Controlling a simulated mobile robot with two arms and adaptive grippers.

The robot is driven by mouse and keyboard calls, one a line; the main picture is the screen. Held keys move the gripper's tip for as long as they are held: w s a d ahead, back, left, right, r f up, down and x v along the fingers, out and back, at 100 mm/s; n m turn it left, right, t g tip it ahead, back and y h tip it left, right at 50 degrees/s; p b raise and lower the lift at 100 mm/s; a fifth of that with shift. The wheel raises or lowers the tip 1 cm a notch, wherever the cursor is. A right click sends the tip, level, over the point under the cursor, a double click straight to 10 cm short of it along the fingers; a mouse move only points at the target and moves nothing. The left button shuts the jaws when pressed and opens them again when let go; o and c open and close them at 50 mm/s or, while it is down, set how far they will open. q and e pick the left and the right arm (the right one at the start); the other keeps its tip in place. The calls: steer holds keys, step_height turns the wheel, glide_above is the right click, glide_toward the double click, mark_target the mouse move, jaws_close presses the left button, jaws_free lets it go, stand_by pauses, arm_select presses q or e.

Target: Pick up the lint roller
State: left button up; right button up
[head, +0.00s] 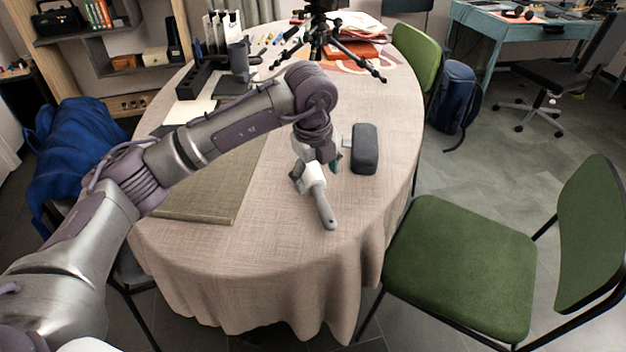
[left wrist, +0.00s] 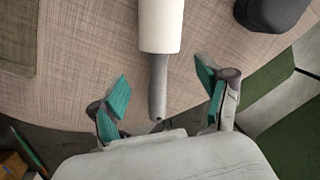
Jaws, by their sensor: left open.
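The lint roller (head: 324,207) lies on the round table, with a white roll and a grey handle pointing toward the near edge. In the left wrist view its white roll (left wrist: 161,25) is at the top centre and its grey handle runs down between my fingers. My left gripper (head: 318,170) is above the roller, over the table. In the left wrist view my left gripper (left wrist: 163,92) is open, its teal-padded fingers on either side of the handle and apart from it. My right gripper is not in view.
A dark grey case (head: 364,149) stands just right of the roller. A grey-green mat (head: 205,190) lies to the left on the table (head: 275,260). A black tripod (head: 322,40) and stationery are at the back. A green chair (head: 460,262) is at the right.

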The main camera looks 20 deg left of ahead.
mark_target(320, 186)
arm_select(q)
steer(key=f, duration=0.2)
steer(key=w+f, duration=0.2)
steer(key=f, duration=0.1)
steer(key=shift+f, duration=0.3)
steer(key=c, duration=1.4)
